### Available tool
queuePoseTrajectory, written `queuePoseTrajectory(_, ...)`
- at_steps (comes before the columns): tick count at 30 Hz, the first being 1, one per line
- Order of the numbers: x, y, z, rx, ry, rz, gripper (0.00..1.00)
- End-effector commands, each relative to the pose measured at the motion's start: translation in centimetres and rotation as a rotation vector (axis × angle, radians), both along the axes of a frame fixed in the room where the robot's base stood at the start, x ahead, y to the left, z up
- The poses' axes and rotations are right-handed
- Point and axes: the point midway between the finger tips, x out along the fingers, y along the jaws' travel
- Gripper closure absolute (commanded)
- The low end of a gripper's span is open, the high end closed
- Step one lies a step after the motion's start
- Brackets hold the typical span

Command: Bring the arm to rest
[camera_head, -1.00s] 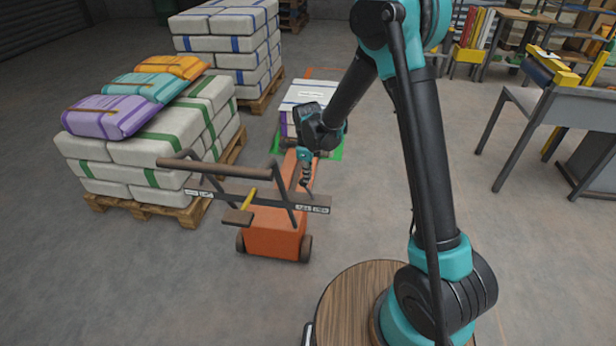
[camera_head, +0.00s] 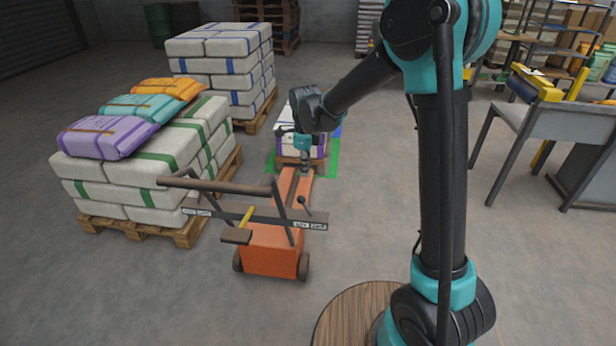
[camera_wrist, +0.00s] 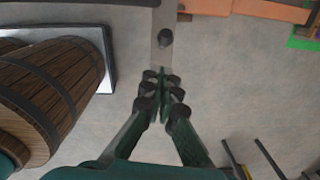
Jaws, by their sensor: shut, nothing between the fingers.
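My gripper (camera_head: 305,171) hangs fingers down in the head view, in line with the orange forks of a pallet truck (camera_head: 268,250). In the wrist view my gripper's fingers (camera_wrist: 163,82) are closed together with nothing between them. My arm (camera_head: 440,180) rises at the right of the head view, bends at the top and reaches down to the left. A dark lever knob (camera_head: 305,201) stands just below the gripper in the head view. The exact height of the fingers above the forks cannot be told.
A labelled dark bar frame (camera_head: 262,219) shows in front of the truck. Beyond the gripper are white sacks (camera_head: 318,141) on a green-marked floor patch. A sack pallet (camera_head: 150,232) stands left, carrying purple, teal and orange sacks. A grey table (camera_head: 565,122) stands right.

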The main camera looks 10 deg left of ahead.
Motion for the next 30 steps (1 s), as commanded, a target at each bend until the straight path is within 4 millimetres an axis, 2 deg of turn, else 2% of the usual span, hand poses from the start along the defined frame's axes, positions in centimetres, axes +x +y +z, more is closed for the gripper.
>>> queuePoseTrajectory(10,0.0,0.0,0.2,0.000,0.000,0.000,1.00)
queuePoseTrajectory(14,-0.3,-1.2,0.4,0.002,-0.008,0.041,1.00)
queuePoseTrajectory(17,-1.0,-3.9,0.9,0.005,-0.027,0.144,1.00)
queuePoseTrajectory(20,-2.3,-7.7,1.5,0.005,-0.059,0.307,1.00)
queuePoseTrajectory(24,-4.9,-13.1,2.0,-0.013,-0.112,0.561,1.00)
queuePoseTrajectory(30,-9.5,-19.7,1.7,-0.075,-0.185,0.922,1.00)
